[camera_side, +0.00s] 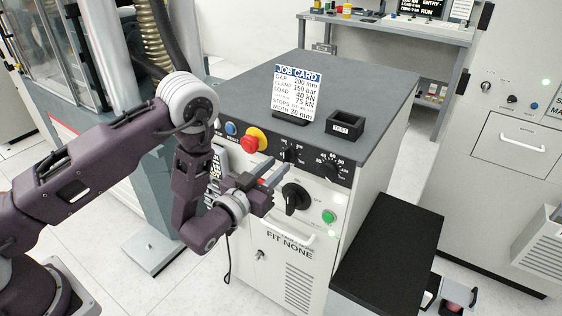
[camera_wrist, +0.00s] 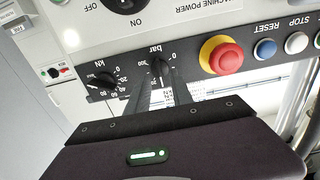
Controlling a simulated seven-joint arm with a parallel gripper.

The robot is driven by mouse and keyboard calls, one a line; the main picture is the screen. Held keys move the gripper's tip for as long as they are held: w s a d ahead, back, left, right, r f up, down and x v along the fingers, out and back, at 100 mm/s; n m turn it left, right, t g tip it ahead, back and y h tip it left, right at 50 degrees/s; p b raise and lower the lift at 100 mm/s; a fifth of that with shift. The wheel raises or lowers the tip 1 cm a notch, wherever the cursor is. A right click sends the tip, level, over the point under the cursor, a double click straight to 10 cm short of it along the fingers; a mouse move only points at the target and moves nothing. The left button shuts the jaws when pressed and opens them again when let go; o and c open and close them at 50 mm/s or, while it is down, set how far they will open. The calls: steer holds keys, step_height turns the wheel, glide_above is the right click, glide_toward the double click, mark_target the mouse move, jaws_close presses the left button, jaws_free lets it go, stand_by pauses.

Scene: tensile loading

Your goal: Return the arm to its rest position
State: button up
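My gripper (camera_side: 279,171) is in front of the grey-white control cabinet (camera_side: 318,240), below and left of the bar dial (camera_side: 290,154). Its two dark fingers are apart with a narrow gap and nothing visibly held between them. In the wrist view my gripper (camera_wrist: 160,78) points at the panel, and the bar dial (camera_wrist: 157,65) shows just beyond the fingertips. I cannot tell for certain whether the tips touch it. My arm is bent, reaching in from the left in the side view.
A red emergency button (camera_side: 255,139), a kN dial (camera_side: 331,168), a black power switch (camera_side: 295,197) and a green button (camera_side: 328,216) are close by. A job card (camera_side: 298,92) and black tray (camera_side: 345,126) stand on top. A black-topped box (camera_side: 392,250) is at right.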

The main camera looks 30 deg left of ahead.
steer(key=s, duration=0.3)
steer(key=shift+s, duration=0.4)
step_height(320, 180, up, 9)
steer(key=w+a+n+g+y, duration=0.1)
steer(key=w+a+n+g, duration=0.2)
steer(key=g, duration=0.1)
steer(key=s+r+m+g+h, duration=0.1)
steer(key=s+r+g, duration=0.1)
steer(key=s+r, duration=0.45)
steer(key=s+a+r+g, duration=0.1)
steer(key=s+g, duration=0.1)
steer(key=s, duration=0.7)
steer(key=s+a+r+m+g, duration=0.1)
steer(key=s+g, duration=0.1)
steer(key=s, duration=0.7)
steer(key=s+a+r+m+g, duration=0.1)
steer(key=s+g, duration=0.1)
steer(key=s, duration=0.8)
steer(key=shift+a, duration=0.3)
